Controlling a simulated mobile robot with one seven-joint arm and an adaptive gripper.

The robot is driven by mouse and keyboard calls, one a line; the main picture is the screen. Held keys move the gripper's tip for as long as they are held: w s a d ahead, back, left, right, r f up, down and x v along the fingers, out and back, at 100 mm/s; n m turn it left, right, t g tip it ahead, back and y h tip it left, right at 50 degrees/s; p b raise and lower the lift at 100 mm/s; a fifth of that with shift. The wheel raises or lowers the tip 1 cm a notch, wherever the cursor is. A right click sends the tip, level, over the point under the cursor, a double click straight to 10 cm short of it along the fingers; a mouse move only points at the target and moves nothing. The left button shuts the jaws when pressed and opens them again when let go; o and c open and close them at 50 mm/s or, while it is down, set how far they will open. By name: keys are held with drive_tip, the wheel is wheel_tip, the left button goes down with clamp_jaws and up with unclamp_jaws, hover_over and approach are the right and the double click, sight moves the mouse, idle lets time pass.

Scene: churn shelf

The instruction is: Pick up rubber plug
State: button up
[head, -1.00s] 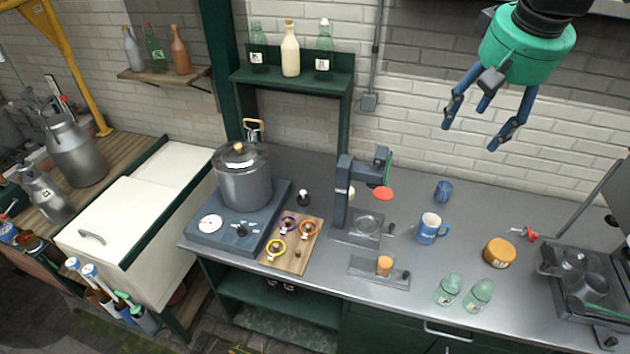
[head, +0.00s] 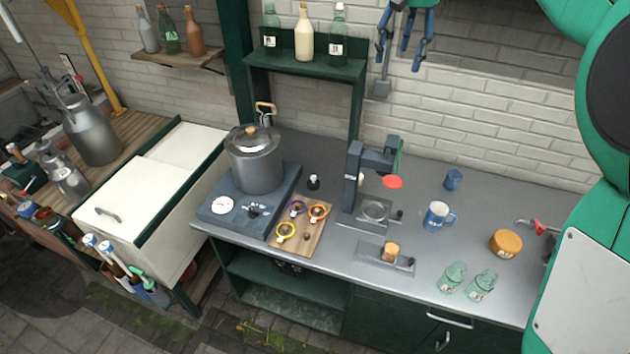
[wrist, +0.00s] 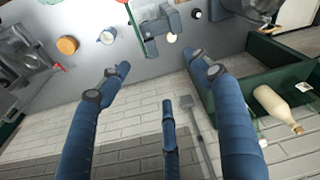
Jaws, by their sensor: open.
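No object is clearly marked as the rubber plug. A small orange-brown stopper-like piece (head: 391,252) stands upright in a metal block (head: 372,257) near the counter's front edge. A small brown knob-like piece (head: 306,237) sits on the wooden board (head: 290,248), and a small black piece with a white top (head: 314,182) stands behind that board. I cannot tell which is the plug. My gripper (head: 405,45) is open and empty, high before the brick wall, well above the counter. In the wrist view its spread fingers (wrist: 160,75) hold nothing.
A bench press (head: 355,180) with a red disc stands mid-counter. My arm covers the right edge.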

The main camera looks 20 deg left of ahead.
drive_tip(key=w+a+f+n+g+p, duration=0.1)
drive_tip(key=w+a+f, duration=0.2)
drive_tip(key=a, duration=0.3)
drive_tip(key=w+a+f, duration=0.2)
drive_tip(key=w+a, duration=0.2)
drive_tip(key=a, duration=0.2)
drive_tip(key=n+p, duration=0.2)
hover_over(313, 177)
wheel_tip(313, 177, down, 11)
wheel_tip(313, 177, down, 30)
drive_tip(key=shift+w+a+g+h, duration=0.15)
drive_tip(key=shift+g+h, duration=0.25)
drive_tip(key=shift+f, duration=0.15)
drive_tip(key=shift+f, duration=4.2)
drive_tip(key=shift+f, duration=2.6)
